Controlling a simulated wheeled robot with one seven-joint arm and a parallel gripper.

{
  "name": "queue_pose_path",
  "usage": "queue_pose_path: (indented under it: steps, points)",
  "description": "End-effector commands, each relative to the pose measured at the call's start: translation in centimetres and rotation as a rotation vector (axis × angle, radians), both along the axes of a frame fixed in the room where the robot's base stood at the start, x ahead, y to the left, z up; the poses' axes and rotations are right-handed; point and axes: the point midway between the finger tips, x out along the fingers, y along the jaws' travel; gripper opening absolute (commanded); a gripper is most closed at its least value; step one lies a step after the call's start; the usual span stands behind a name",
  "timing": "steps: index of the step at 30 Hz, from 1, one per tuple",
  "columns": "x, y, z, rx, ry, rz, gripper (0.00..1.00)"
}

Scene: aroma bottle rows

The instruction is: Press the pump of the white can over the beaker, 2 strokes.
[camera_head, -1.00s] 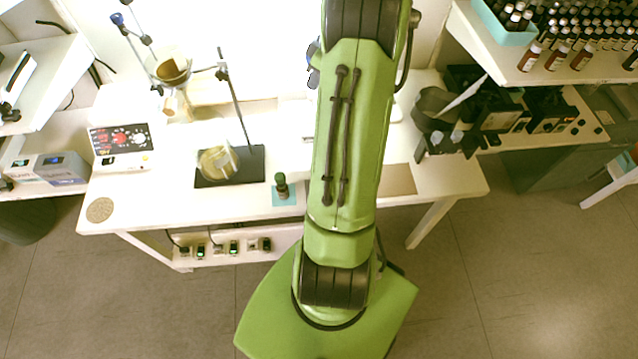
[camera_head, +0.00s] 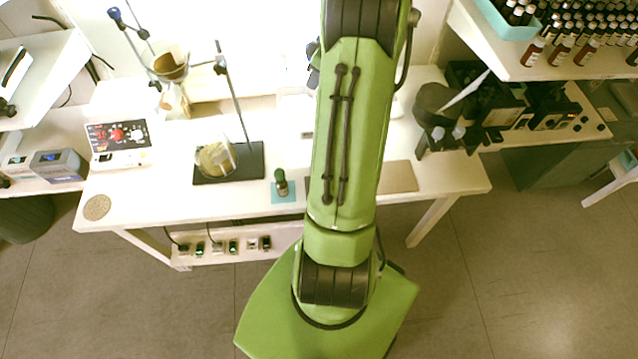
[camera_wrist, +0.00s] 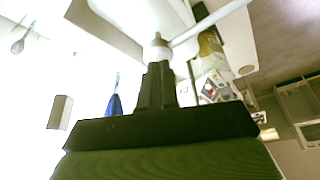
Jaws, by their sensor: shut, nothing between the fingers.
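My gripper (camera_wrist: 157,75) shows in the wrist view with its dark fingers shut and empty. The fingertips are right at the white pump head (camera_wrist: 157,48), touching or nearly so; I cannot tell which. A white spout (camera_wrist: 212,21) runs from the pump head to the upper right. The white can's body lies beyond the pump and is hard to separate from the bright background. In the head view my green arm hides the pump and gripper. A glass beaker (camera_head: 215,159) with yellowish contents is over the dark stand base (camera_head: 250,161), left of my arm.
A funnel (camera_head: 168,66) hangs on the stand over a flask. A small green-capped bottle (camera_head: 281,182) stands on a blue mat near the front edge. Dark equipment (camera_head: 450,115) is to the right of my arm.

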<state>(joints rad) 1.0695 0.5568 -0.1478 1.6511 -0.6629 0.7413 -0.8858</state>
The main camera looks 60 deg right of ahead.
Motion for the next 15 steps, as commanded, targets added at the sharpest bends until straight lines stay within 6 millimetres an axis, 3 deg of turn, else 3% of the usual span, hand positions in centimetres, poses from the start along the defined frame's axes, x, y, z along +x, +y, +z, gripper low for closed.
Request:
queue_pose_path:
  steps: [8,15]
  points:
    - [-0.02,0.05,-1.28,0.003,0.003,0.0,0.0]
    - [-0.06,0.08,-1.19,0.005,0.004,0.0,0.0]
